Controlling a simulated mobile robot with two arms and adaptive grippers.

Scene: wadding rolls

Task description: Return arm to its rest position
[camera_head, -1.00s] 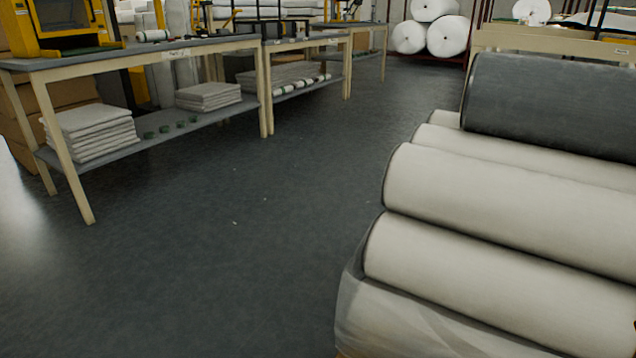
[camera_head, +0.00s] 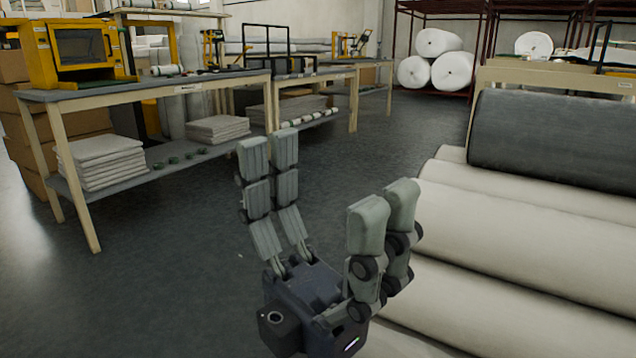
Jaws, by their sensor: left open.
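My left gripper (camera_head: 322,190) is raised in the lower middle of the head view, fingers pointing up. Its grey jointed fingers stand wide apart with nothing between them. It shows in front of the left ends of the cream wadding rolls (camera_head: 530,240) and hides part of the floor and rolls. A dark grey roll (camera_head: 560,140) lies on top of the cream rolls at the right. My right gripper is not in view.
A long workbench (camera_head: 190,88) with a yellow machine (camera_head: 75,52) stands at the left, folded white stacks (camera_head: 102,165) on its lower shelf. White rolls (camera_head: 437,62) sit on a rack at the back. The dark floor (camera_head: 340,150) between is clear.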

